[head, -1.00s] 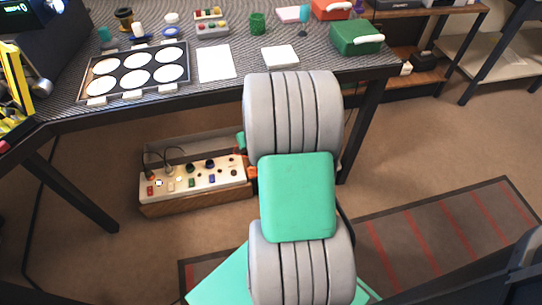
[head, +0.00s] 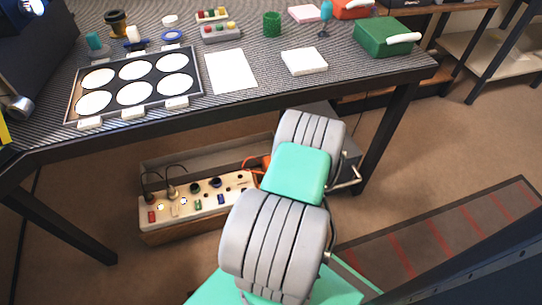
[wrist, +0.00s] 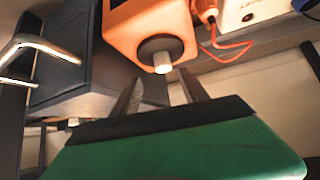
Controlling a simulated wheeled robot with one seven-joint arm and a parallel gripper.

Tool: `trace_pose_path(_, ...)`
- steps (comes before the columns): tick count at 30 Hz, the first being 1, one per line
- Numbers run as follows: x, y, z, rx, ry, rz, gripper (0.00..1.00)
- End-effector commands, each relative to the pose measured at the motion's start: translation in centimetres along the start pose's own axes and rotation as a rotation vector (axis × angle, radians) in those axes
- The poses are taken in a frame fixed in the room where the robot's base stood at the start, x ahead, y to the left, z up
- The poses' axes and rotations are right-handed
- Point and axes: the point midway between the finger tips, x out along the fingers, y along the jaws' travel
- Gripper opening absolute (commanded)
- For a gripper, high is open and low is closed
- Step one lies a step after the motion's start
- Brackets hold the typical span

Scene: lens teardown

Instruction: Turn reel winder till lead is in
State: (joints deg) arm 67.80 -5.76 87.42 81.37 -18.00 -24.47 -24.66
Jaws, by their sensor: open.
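An orange box (wrist: 130,28) fills the top middle of the wrist view, with a dark round collar and pale metal stub (wrist: 160,58) facing me. It looks like the reel winder, but I cannot be sure. An orange lead (wrist: 222,50) runs from a plug at its right. In the head view the lead (head: 253,160) shows under the table, beside my arm. My gripper (wrist: 162,90) is open and empty, its two dark fingers pointing towards the stub and apart from it. My arm hides the gripper in the head view.
A dark box (wrist: 60,75) with a bent metal handle (wrist: 40,45) stands left of the orange box. A socket panel (head: 205,195) lies left of my arm under the table. The table edge (head: 200,105) is above, with a table leg (head: 385,130) to the right.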

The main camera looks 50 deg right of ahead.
Motion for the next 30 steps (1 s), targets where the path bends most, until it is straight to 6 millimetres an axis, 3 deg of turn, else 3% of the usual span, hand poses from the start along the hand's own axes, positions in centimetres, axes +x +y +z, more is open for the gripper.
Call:
trace_pose_path(5,1.3,-0.2,0.4,-0.005,0.000,-0.003,0.52)
trace_pose_path(15,7.4,-1.1,0.4,-0.015,0.001,-0.015,0.52)
trace_pose_path(25,7.9,-0.9,-0.1,-0.013,0.001,-0.011,0.52)
trace_pose_path(30,7.9,-0.8,0.0,-0.012,0.001,-0.011,0.38)
